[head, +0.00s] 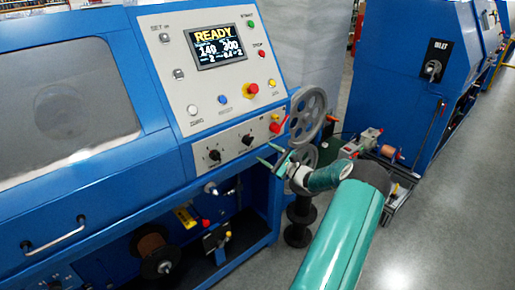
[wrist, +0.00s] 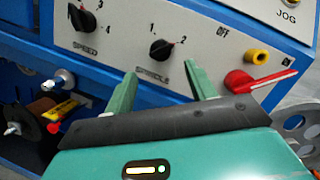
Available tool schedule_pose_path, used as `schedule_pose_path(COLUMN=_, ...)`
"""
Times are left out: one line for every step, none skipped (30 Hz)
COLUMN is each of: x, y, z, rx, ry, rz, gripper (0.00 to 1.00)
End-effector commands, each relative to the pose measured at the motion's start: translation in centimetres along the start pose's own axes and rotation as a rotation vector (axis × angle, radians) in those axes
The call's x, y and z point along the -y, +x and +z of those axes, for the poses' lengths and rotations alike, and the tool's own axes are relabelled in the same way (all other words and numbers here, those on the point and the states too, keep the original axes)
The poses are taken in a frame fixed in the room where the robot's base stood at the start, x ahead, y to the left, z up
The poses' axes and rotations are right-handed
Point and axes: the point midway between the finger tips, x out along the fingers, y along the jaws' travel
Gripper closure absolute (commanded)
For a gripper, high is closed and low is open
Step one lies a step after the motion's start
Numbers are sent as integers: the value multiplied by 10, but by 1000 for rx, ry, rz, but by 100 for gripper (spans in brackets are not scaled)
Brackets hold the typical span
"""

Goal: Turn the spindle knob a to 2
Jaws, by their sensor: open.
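The black spindle knob (wrist: 160,49) is on the grey panel in the wrist view, above the label SPINDLE, with marks 1 and 2 above it. Its pointer appears to lean toward 1, but it is too small to be sure. The knob also shows in the head view (head: 247,139). My gripper (wrist: 160,69) has two green fingers spread apart, with nothing between them. Its fingertips are below and to either side of the knob in the wrist picture, apart from it. In the head view my gripper (head: 272,154) is to the right of and below the knob.
The speed knob (wrist: 84,18) is left of the spindle knob. A red OFF/ON lever (wrist: 260,80) and a yellow button (wrist: 257,56) are to the right. A grey handwheel (head: 308,115) stands beside the panel's right edge. The display (head: 217,46) reads READY.

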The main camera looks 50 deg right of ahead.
Motion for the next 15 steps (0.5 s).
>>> schedule_pose_path(x=0, y=-13, z=0, rx=-2, ry=1, rz=-1, gripper=44)
schedule_pose_path(x=0, y=-20, z=-1, rx=-3, ry=1, rz=-1, gripper=44)
schedule_pose_path(x=0, y=-28, z=-1, rx=-3, ry=1, rz=0, gripper=44)
schedule_pose_path(x=-1, y=-33, z=0, rx=-1, ry=2, rz=0, gripper=44)
schedule_pose_path(x=-1, y=-38, z=0, rx=-2, ry=2, rz=0, gripper=44)
schedule_pose_path(x=0, y=-45, z=-1, rx=-2, ry=2, rz=0, gripper=44)
schedule_pose_path(x=0, y=-49, z=-1, rx=-2, ry=2, rz=0, gripper=44)
schedule_pose_path(x=-1, y=-52, z=-1, rx=-1, ry=2, rz=1, gripper=44)
schedule_pose_path(x=-1, y=-56, z=-1, rx=-1, ry=2, rz=2, gripper=44)
schedule_pose_path(x=-1, y=-59, z=-1, rx=-1, ry=2, rz=2, gripper=44)
schedule_pose_path(x=-1, y=-61, z=-1, rx=-1, ry=2, rz=2, gripper=44)
schedule_pose_path(x=-2, y=-62, z=-1, rx=-1, ry=2, rz=2, gripper=44)
schedule_pose_path(x=-2, y=-63, z=-1, rx=-1, ry=2, rz=2, gripper=44)
schedule_pose_path(x=-2, y=-64, z=0, rx=-1, ry=2, rz=2, gripper=44)
schedule_pose_path(x=-2, y=-64, z=0, rx=-1, ry=2, rz=2, gripper=44)
